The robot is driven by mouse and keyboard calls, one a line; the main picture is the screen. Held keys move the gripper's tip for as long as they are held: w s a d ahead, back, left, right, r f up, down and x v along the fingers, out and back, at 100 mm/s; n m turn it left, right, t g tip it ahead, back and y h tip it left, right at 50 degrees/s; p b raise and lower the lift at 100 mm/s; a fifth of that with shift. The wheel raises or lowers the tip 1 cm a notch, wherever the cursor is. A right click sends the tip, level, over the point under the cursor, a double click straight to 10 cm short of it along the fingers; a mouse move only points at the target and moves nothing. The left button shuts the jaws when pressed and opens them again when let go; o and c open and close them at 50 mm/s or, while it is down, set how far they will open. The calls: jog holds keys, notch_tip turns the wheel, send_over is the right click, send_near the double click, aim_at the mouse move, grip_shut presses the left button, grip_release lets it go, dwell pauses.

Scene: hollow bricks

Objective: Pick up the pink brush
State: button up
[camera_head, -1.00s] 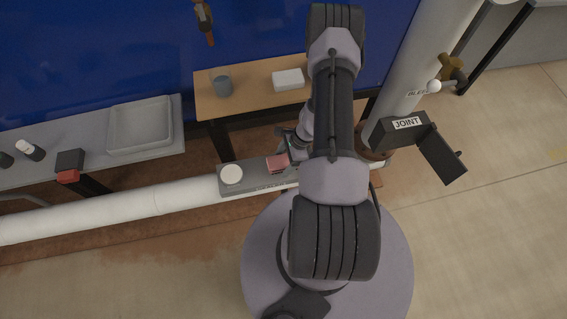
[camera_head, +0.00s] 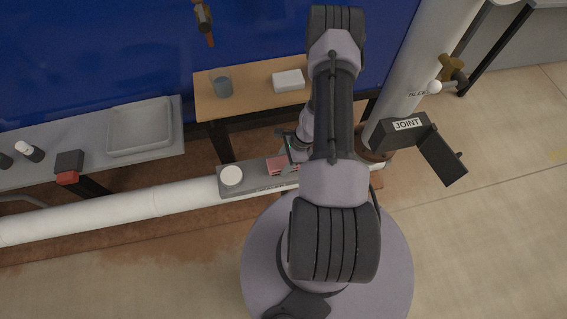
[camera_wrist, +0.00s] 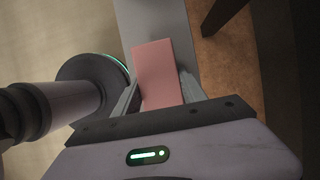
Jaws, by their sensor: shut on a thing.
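The pink brush (camera_head: 276,166) shows as a small pink block at the grey plate on the white pipe in the head view. In the wrist view the pink brush (camera_wrist: 155,65) lies lengthwise between the two grey fingers. My gripper (camera_wrist: 158,92) is shut on it, one finger along each side. In the head view my gripper (camera_head: 291,150) reaches down to the block and covers part of it. I cannot tell whether the brush still touches the plate. Its underside is hidden.
The grey plate (camera_head: 253,187) also carries a white round thing (camera_head: 231,175). A wooden table (camera_head: 250,100) behind holds a grey cup (camera_head: 222,87) and a white block (camera_head: 288,80). A grey tray (camera_head: 140,148) is on the left bench. A thick pipe and JOINT box (camera_head: 407,125) stand close on the right.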

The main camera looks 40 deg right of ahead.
aim_at(279, 162)
notch_tip(279, 162, up, 5)
jog(key=p, duration=0.3)
jog(key=shift+f, duration=0.2)
jog(key=s+d+p, duration=0.1)
jog(key=s+d, duration=0.2)
jog(key=s, duration=0.4)
jog(key=s+d+p, duration=0.1)
jog(key=s+d, duration=0.2)
jog(key=s, duration=0.4)
jog(key=shift+s+d+r+p, duration=0.25)
jog(key=shift+d+r+p, duration=0.1)
jog(key=shift+d+r, duration=0.1)
